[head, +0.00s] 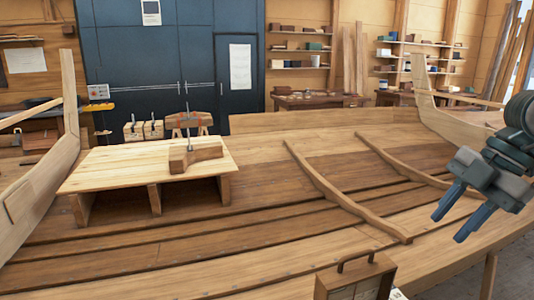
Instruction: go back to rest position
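My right gripper (449,228) comes in from the right edge in the head view. Its two blue fingers are spread apart and point down and left. Nothing shows between them. It appears in front of the right side of the wooden clinker hull (240,225), and I cannot tell how high above the planks it is. My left gripper and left arm are not in view.
A wooden platform (110,168) stands in the hull at left, with a clamped wooden block (205,152) on it. A wooden box with a handle (350,278) is at the bottom edge. Curved ribs (335,190) cross the planks. Blue cabinets (140,60) stand behind.

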